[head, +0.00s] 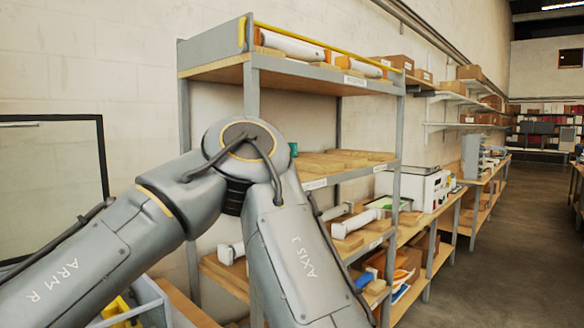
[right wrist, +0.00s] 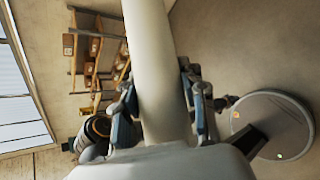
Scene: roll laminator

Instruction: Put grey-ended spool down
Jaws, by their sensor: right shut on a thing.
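My right gripper (right wrist: 163,108) is shut on a thick white roll, the spool (right wrist: 155,60), in the right wrist view. The roll runs between the two fingers and out past the top edge of the picture. Its ends are hidden or out of frame, so their colour does not show. The head view shows a large grey arm marked ARM R across the front, but no gripper and no held spool. My left gripper is in neither view.
A grey shelf rack (head: 251,95) stands behind the arm. White rolls with orange ends (head: 292,45) lie on its top tier. The middle tier holds wooden blocks (head: 345,162) with no rolls visible. A white roll (head: 355,222) lies lower. The aisle floor (head: 500,230) is clear at right.

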